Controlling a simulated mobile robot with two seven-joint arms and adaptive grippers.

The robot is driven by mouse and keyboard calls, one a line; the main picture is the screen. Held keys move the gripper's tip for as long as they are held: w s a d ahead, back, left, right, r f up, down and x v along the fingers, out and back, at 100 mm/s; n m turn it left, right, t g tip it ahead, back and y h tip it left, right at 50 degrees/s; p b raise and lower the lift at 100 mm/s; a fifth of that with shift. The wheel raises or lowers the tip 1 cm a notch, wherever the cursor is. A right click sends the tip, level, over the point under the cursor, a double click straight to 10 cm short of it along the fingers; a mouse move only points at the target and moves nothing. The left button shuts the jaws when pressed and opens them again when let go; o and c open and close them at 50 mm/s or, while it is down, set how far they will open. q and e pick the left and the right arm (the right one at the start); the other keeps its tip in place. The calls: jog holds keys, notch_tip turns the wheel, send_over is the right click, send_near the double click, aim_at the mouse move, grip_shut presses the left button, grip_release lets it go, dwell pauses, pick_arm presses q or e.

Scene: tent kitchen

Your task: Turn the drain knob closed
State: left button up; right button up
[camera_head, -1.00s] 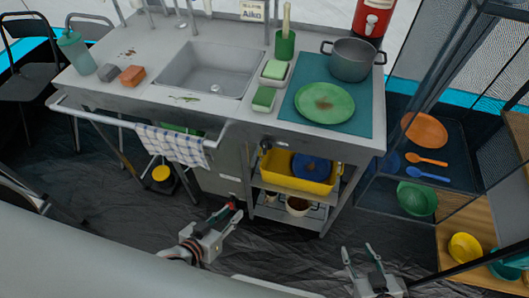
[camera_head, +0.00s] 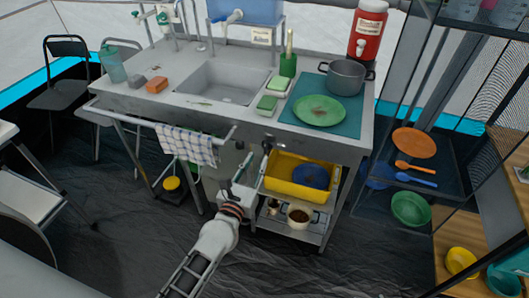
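A small dark knob (camera_head: 267,147) shows on the front of the metal sink unit (camera_head: 205,113), below the counter edge and left of the yellow bin. I cannot tell its turned position or be sure that it is the drain knob. The sink basin (camera_head: 222,83) is above and to the left. My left gripper (camera_head: 252,165) reaches up in front of the unit, just below the knob. Its fingers are apart, with nothing visible between them. I cannot tell whether a finger touches the knob. The gripper hides part of the cabinet. My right gripper is out of view.
A checked towel (camera_head: 186,144) hangs on the front rail left of my gripper. A yellow bin (camera_head: 288,189) and a pot (camera_head: 299,215) stand on the shelves to the right. A rack (camera_head: 420,178) stands farther right. The dark floor in front is clear.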

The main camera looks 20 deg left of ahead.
aim_at(265, 145)
pick_arm(q)
jog(key=w, duration=0.7)
jog(key=shift+d, duration=0.15)
jog(key=shift+c, duration=0.3)
grip_shut()
